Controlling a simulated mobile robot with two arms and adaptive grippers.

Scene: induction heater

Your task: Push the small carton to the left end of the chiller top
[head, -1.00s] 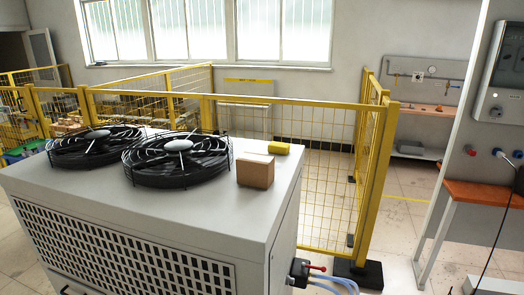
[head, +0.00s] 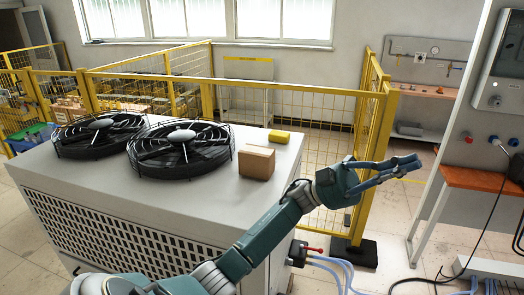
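The small carton (head: 257,162) is a brown box standing upright on the grey chiller top (head: 226,205), near its right end, just right of the second fan. My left gripper (head: 408,164) is at the end of a teal arm reaching across the chiller's front right corner. It hangs in the air beyond the chiller's right side, to the right of the carton and apart from it. Its fingers point right, look spread and hold nothing. My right gripper is not in view.
Two black round fans (head: 181,150) fill the middle and left of the chiller top. A small yellow block (head: 279,136) lies behind the carton. A yellow mesh fence (head: 325,120) stands behind and right. An orange-topped bench (head: 480,180) is at the right.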

